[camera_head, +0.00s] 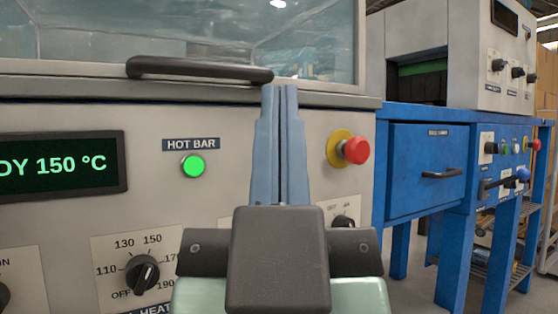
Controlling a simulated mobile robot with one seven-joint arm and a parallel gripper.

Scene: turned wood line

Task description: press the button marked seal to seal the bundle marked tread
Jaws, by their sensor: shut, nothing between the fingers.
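My gripper (281,92) is shut and empty, pointing up and forward in front of the machine's grey front panel. Its fingers stand between a lit green button (193,166) labelled HOT BAR and a red mushroom button (355,150) on a yellow collar. The fingertips overlap the right end of the black lid handle (200,69) in the picture; I cannot tell whether they touch it. No button marked seal is readable, and part of the panel is hidden behind my gripper. No bundle marked tread can be made out.
A green display (62,166) reads "DY 150 °C". A heat dial (142,273) is below it, and another dial (343,222) is partly hidden at right. A clear lid (190,35) is above. A blue bench (425,170) with more controls stands at right.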

